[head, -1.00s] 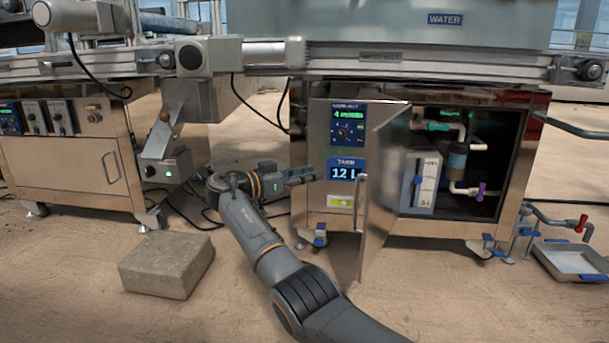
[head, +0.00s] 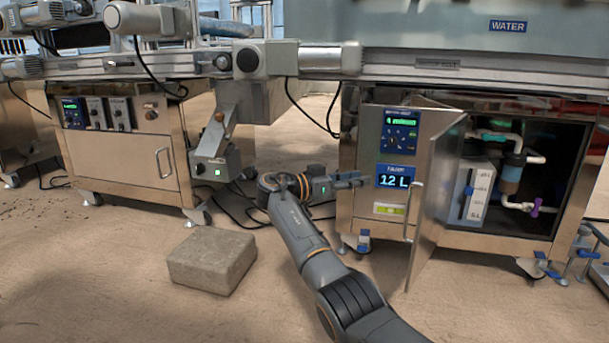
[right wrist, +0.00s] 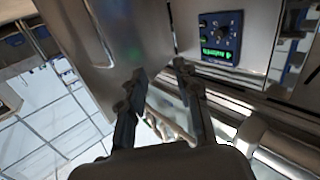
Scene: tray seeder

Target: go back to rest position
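My right arm reaches up from the bottom of the head view, and its gripper (head: 356,181) points right, in front of the steel cabinet's left side. In the right wrist view the two fingers (right wrist: 160,76) stand apart with nothing held between them. I cannot tell from the head view how far the fingers are from the cabinet front. My left arm and gripper are not in view.
The water cabinet (head: 362,208) has its door (head: 432,200) swung open towards me, right of my gripper. A stone block (head: 212,260) lies on the floor left of my arm. A control box (head: 217,172) hangs beyond it.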

